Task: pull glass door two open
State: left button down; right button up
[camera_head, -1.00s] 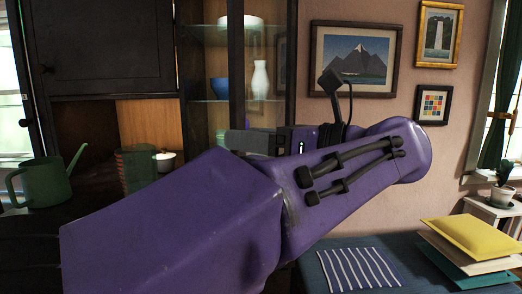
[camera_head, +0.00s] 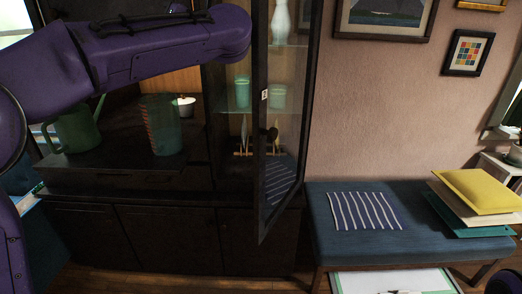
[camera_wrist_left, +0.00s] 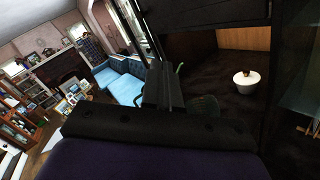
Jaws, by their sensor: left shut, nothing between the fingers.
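A tall dark-framed glass door (camera_head: 264,150) stands swung outward from the cabinet in the head view. Its right side is by the cabinet's right edge and its free edge points toward me. A small pale mark (camera_head: 264,95) sits on that near edge. Behind and left of it, the shelves (camera_head: 232,108) are uncovered. My left arm crosses the upper left of the head view, its wrist left of the door's upper part; the fingers cannot be made out there. In the left wrist view my left gripper (camera_wrist_left: 163,90) is shut and empty.
A green watering can (camera_head: 77,128), a green ribbed vessel (camera_head: 162,125) and a small white pot (camera_head: 186,106) stand on the cabinet's counter.

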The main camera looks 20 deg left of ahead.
pick_arm(q)
jog(key=w+a+m+t+h+p, duration=0.2)
jog(key=w+a+m+t, duration=0.3)
jog(key=w+m+t, duration=0.3)
jog(key=w+d+f+m+t+h+p, duration=0.15)
jog(key=w+f+m+t+h, duration=0.45)
jog(key=m+h, duration=0.85)
jog(key=s+d+f+m+g+h, duration=0.2)
jog(key=d+f+m+g+h, duration=0.2)
jog(key=f+m, duration=0.35)
jog(key=s+d+f+m+g+h, duration=0.2)
jog(key=d+f+m+g+h, duration=0.15)
jog(key=f+m, duration=0.4)
jog(key=s+d+f+m+g, duration=0.3)
jog(key=s+f+m+g, duration=0.5)
jog(key=s+m, duration=0.2)
jog(key=w+d+f+p, duration=0.2)
jog(key=d+f, duration=0.6)
jog(key=d, duration=0.1)
jog(key=shift+d, duration=0.3)
